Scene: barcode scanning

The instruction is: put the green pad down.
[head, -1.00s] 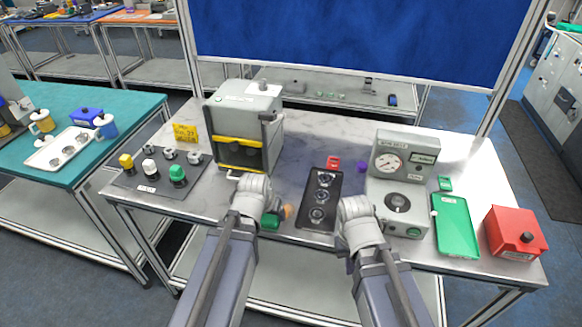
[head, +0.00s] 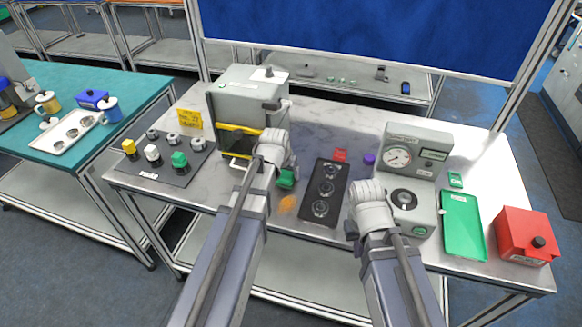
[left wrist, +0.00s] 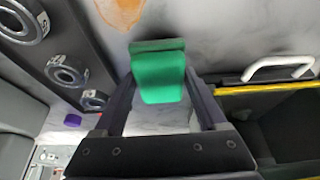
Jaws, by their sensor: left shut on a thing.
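The green pad (head: 286,178) is at my left gripper (head: 280,166), in front of the grey machine's right side. In the left wrist view the pad (left wrist: 160,76) sits between the two dark fingers, which are shut on it. The pale table top shows around it; whether the pad touches the table cannot be told. My right gripper (head: 368,196) is between the dark three-ring plate and the gauge unit. Its fingers are hidden by the wrist, so its opening does not show.
The grey machine (head: 246,100) has a yellow-edged opening and a white handle (left wrist: 275,67). The dark three-ring plate (head: 325,192) lies right of the pad. An orange patch (head: 287,204) marks the table. The gauge unit (head: 414,150), green tray (head: 462,225) and red box (head: 524,235) stand at right.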

